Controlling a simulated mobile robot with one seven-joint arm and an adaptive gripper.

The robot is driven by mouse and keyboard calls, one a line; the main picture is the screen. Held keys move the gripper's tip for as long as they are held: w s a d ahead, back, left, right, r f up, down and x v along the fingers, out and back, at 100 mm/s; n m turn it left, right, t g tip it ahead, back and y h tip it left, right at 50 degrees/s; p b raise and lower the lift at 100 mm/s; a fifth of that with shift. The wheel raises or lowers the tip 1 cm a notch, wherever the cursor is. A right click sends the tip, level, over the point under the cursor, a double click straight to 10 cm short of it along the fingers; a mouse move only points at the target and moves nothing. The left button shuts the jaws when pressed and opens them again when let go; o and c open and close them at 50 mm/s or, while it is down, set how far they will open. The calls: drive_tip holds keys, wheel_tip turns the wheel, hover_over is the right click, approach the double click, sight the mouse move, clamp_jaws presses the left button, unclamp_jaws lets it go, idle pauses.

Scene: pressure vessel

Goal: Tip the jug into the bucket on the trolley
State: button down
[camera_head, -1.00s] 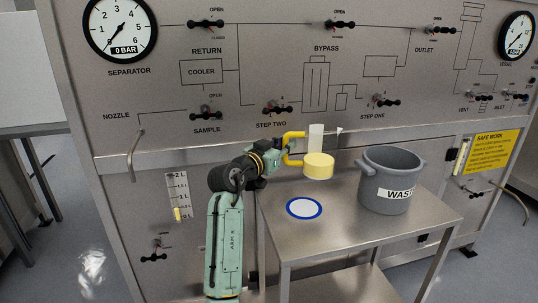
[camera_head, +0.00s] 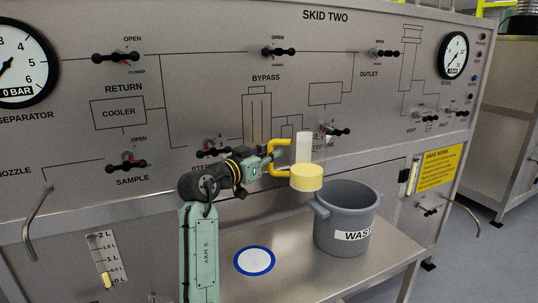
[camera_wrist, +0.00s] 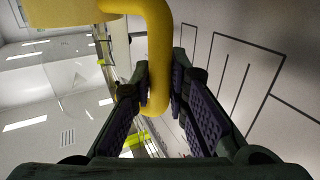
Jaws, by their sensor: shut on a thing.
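The jug (camera_head: 306,176) is clear with a yellow layer at its bottom and a yellow side handle (camera_head: 280,143). It is upright in the air, just left of the bucket's rim in the head view. My gripper (camera_head: 270,163) is shut on the handle, which also shows between the fingers in the wrist view (camera_wrist: 159,85). The grey bucket (camera_head: 335,216) stands on the steel trolley (camera_head: 310,275), its label partly readable as "WAS". Its inside is mostly hidden by its near wall.
A white disc with a blue rim (camera_head: 254,261) lies on the trolley, left of the bucket. The panel (camera_head: 190,80) with valve handles and gauges stands close behind my arm and the jug. A bent pipe (camera_head: 37,215) sticks out at the left.

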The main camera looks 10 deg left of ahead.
drive_tip(key=shift+d+r+m+g+y+p, duration=0.25)
drive_tip(key=shift+d+r+m+p, duration=0.2)
drive_tip(key=shift+r, duration=0.2)
drive_tip(key=shift+d+r+m+g+y+p, duration=0.3)
drive_tip(key=shift+r+m+p, duration=0.15)
drive_tip(key=shift+r+m, duration=0.15)
drive_tip(key=shift+w+d+r+m+g+y+p, duration=0.15)
drive_tip(key=shift+d+r+m+p, duration=0.15)
drive_tip(key=shift+r+p, duration=0.25)
drive_tip(key=shift+s+d+r+m+g+y+p, duration=0.15)
drive_tip(key=shift+d+r+p, duration=0.15)
drive_tip(key=shift+r+p, duration=0.25)
drive_tip(key=shift+w+d+f, duration=0.1)
drive_tip(key=shift+w+f, duration=0.05)
drive_tip(key=shift+d+r+m+g+y, duration=0.25)
drive_tip(key=shift+d+r+m, duration=0.25)
drive_tip(key=shift+d, duration=0.2)
drive_tip(key=shift+f, duration=0.1)
drive_tip(key=shift+d, duration=0.1)
